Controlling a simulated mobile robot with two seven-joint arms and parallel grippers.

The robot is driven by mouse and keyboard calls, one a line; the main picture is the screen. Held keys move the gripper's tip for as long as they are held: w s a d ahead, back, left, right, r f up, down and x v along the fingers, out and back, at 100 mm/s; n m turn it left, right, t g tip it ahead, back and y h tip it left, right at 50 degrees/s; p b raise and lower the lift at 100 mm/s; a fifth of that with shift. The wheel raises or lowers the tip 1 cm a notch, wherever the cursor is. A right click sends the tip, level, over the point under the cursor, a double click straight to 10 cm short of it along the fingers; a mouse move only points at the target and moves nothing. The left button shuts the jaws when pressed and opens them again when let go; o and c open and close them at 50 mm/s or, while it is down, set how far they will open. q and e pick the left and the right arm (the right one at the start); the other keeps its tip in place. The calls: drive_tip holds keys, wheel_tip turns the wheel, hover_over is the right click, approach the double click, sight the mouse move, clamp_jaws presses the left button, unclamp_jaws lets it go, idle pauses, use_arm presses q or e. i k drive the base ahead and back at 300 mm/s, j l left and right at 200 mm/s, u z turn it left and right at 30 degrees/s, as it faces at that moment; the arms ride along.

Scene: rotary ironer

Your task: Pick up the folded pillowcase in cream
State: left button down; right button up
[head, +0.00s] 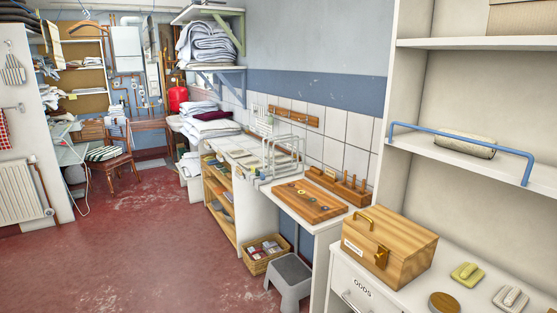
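I cannot pick out a folded pillowcase in cream for certain. Folded linen lies in a stack (211,128) on the far counter, white and pale with one dark red piece. Another larger pile of pale folded linen (206,45) lies on the wall shelf above it. A cream, rounded bundle (465,146) lies on the right shelf behind a blue rail; I cannot tell whether it is cloth. Neither of my grippers is in view.
A wooden box (390,248) stands on the near right cabinet. A grey step stool (289,278) and a wicker basket (265,254) stand on the floor by the counter. A wooden chair (112,160) stands farther back. The red floor (130,250) at left is clear.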

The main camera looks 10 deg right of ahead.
sight(238, 153)
drive_tip(key=i+j+u, duration=0.4)
drive_tip(key=i, duration=0.4)
drive_tip(key=i+u, duration=0.4)
drive_tip(key=i, duration=1.7)
drive_tip(key=i+j+z, duration=0.1)
drive_tip(key=i+z, duration=0.25)
drive_tip(key=i, duration=0.15)
drive_tip(key=i+j+z, duration=0.2)
drive_tip(key=i+z, duration=0.15)
drive_tip(key=i, duration=0.2)
drive_tip(key=i+j+z, duration=0.1)
drive_tip(key=i+z, duration=0.2)
drive_tip(key=z, duration=0.15)
drive_tip(key=i+j+z, duration=0.25)
drive_tip(key=z, duration=0.25)
drive_tip(key=i+j+z, duration=0.2)
drive_tip(key=z, duration=0.25)
drive_tip(key=i+j+z, duration=0.15)
drive_tip(key=j+z, duration=0.35)
drive_tip(key=l, duration=0.05)
